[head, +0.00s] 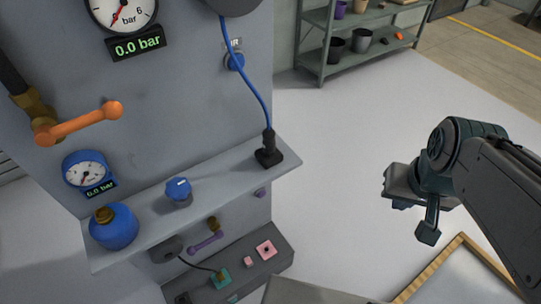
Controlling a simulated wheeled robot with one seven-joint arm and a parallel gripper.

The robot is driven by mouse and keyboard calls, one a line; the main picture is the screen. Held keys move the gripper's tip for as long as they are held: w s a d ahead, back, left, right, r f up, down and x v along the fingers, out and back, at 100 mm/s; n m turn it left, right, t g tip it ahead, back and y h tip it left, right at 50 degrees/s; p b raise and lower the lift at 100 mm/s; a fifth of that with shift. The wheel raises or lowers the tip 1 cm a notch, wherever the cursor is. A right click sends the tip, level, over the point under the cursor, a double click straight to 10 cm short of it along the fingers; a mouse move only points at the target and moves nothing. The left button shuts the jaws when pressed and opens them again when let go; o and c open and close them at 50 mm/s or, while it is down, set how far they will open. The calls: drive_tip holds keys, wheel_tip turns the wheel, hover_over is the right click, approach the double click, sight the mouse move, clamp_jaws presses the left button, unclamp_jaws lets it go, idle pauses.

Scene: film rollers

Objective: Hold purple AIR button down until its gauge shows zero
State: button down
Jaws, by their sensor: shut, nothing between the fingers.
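A large gauge (122,12) at the top left has a display (138,45) that reads 0.0 bar. A smaller blue gauge (86,172) lower left has its own display (100,189), too small to read surely. I cannot tell which gauge belongs to the button. My gripper (428,232) is shut and empty, well to the right of the panel and apart from the button.
An orange lever (85,122) juts out at left. A purple lever (205,243) hangs below. Floor between panel and gripper is clear.

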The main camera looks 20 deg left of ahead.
drive_tip(key=shift+s, duration=0.1)
drive_tip(key=w+d+f+n+g+h+b, duration=0.25)
drive_tip(key=f+h+b, duration=0.35)
drive_tip(key=f, duration=0.5)
drive_tip(key=w+d+f+n+g+h+b, duration=0.15)
drive_tip(key=f+n+h+b, duration=0.25)
drive_tip(key=f+b, duration=0.6)
drive_tip(key=w+a+f+n+t+h+b, duration=0.45)
drive_tip(key=w+f+n+t+b, duration=0.3)
drive_tip(key=f+t, duration=0.2)
drive_tip(key=w+a+f+n+t+y+b, duration=0.1)
drive_tip(key=a+f+n+t+y+b, duration=0.4)
drive_tip(key=a+f, duration=0.5)
drive_tip(key=w+a+f+n+t+y+b, duration=0.2)
drive_tip(key=a+f+n+t+y+b, duration=0.3)
drive_tip(key=a+f+n+y, duration=0.4)
drive_tip(key=a+n+t+y, duration=0.1)
drive_tip(key=a+y, duration=0.1)
drive_tip(key=a, duration=0.4)
drive_tip(key=shift+f+n+b, duration=0.3)
drive_tip(key=shift+f+b, duration=0.05)
drive_tip(key=shift+f, duration=0.05)
drive_tip(key=shift+a, duration=0.15)
